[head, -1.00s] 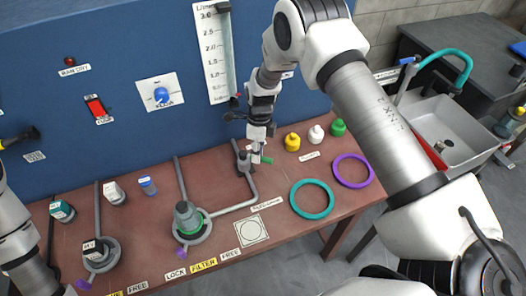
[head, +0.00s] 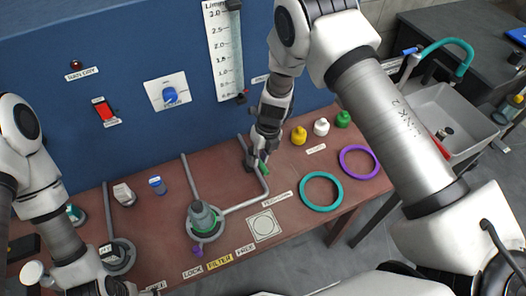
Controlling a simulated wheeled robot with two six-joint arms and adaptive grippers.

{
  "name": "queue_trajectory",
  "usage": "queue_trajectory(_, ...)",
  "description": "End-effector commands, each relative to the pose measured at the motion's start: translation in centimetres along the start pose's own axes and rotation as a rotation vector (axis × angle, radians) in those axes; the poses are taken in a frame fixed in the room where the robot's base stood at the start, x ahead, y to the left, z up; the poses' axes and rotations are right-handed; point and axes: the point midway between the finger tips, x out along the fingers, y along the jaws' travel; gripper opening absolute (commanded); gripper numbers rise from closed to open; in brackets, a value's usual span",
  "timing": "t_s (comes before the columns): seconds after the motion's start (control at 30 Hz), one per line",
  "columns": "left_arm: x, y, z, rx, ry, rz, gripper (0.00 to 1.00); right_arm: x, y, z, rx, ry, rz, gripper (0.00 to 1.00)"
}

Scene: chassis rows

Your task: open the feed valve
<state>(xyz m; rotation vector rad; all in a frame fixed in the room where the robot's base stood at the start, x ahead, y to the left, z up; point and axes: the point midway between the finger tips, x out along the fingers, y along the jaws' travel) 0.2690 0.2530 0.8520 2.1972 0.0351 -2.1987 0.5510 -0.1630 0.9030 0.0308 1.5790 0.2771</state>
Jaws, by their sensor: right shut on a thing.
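The feed valve's green handle (head: 263,169) shows below my right gripper, on the grey pipe (head: 245,207) at the back of the bench. My right gripper (head: 261,157) points down and is shut on this handle. Its fingers and wrist hide most of the valve body and part of the handle, so the exact handle angle is hard to read. My left arm (head: 45,190) stands folded at the left edge; its gripper is not clearly visible.
A green-ringed filter housing (head: 203,218) stands on the brown bench left of the valve. A teal ring (head: 321,205) and a purple ring (head: 375,163) lie to the right. Yellow (head: 299,136), white (head: 321,127) and green (head: 343,119) caps stand behind them.

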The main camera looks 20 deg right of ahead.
Motion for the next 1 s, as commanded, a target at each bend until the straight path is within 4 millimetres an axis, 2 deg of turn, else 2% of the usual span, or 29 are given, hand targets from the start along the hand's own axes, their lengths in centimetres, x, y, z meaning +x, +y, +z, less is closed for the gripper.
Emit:
queue_trajectory(0.23, -0.33, 0.00, 0.01, 0.000, 0.000, 0.000, 0.96, -0.08, 0.05, 0.12, 0.067, -0.017, -0.001, 0.00)
queue_trajectory(0.67, -0.34, 0.00, 0.01, 0.000, 0.000, 0.000, 0.96, -0.05, 0.05, 0.14, 0.079, -0.019, 0.000, 0.00)
queue_trajectory(0.7, -0.34, 0.00, 0.01, 0.000, 0.000, 0.000, 0.96, -0.05, 0.05, 0.14, 0.079, -0.019, 0.000, 0.22)
queue_trajectory(0.77, -0.34, 0.00, 0.01, 0.000, 0.000, 0.000, 0.96, -0.05, 0.05, 0.13, 0.078, -0.019, 0.000, 0.44)
queue_trajectory(1.0, -0.33, 0.00, 0.01, 0.000, 0.000, 0.000, 0.96, -0.01, 0.05, 0.07, 0.077, -0.017, 0.000, 0.44)
